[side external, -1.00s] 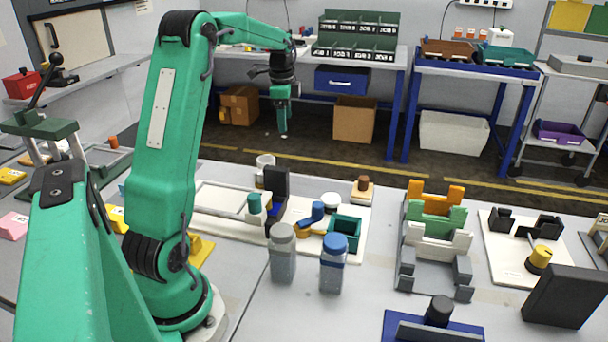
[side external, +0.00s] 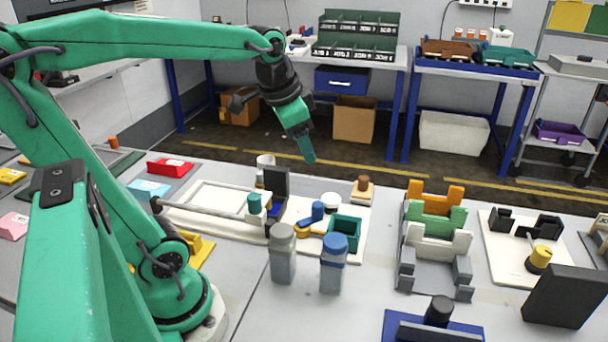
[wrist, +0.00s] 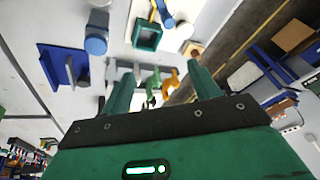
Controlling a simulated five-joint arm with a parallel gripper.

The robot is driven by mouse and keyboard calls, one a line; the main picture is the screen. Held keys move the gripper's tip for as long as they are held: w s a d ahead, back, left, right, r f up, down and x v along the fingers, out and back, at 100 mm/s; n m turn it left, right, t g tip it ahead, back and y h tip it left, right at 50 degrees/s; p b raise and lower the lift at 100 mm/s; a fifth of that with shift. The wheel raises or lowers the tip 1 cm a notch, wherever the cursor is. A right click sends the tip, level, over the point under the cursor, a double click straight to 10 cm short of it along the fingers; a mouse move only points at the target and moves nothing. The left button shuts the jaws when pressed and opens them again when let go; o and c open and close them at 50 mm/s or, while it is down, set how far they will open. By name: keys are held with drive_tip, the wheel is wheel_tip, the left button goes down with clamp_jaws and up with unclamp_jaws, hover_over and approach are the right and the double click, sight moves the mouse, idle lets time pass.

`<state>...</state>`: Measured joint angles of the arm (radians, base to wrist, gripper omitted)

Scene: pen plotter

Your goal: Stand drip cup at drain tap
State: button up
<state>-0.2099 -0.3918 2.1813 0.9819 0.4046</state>
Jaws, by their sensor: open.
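A small white cup (side external: 265,161), possibly the drip cup, stands at the back of the plotter bench, behind a black upright block. A blue cylinder beside an orange part (side external: 312,230) sits on the white plotter base; I cannot tell if it is the drain tap. A square teal open box (side external: 345,231) stands at that base's right front and shows in the wrist view (wrist: 147,35). My gripper (side external: 307,152) is above the bench's back edge, tilted downward. In the wrist view its two fingers (wrist: 160,86) are apart, with nothing held between them.
Two grey jars stand in front, one with a grey lid (side external: 283,255) and one with a blue lid (side external: 333,262). A stepped rack of orange, green, white and grey holders (side external: 434,240) stands to the right. The bench between jars and rack is clear.

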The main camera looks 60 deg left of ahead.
drive_tip(key=s+d+f+n+t, duration=0.1)
drive_tip(key=s+d+f+n, duration=0.1)
drive_tip(key=s+d, duration=0.4)
drive_tip(key=shift+s+d+f+h, duration=0.2)
drive_tip(key=shift+s+f+h, duration=0.2)
drive_tip(key=shift+s+f, duration=0.4)
drive_tip(key=shift+r, duration=0.1)
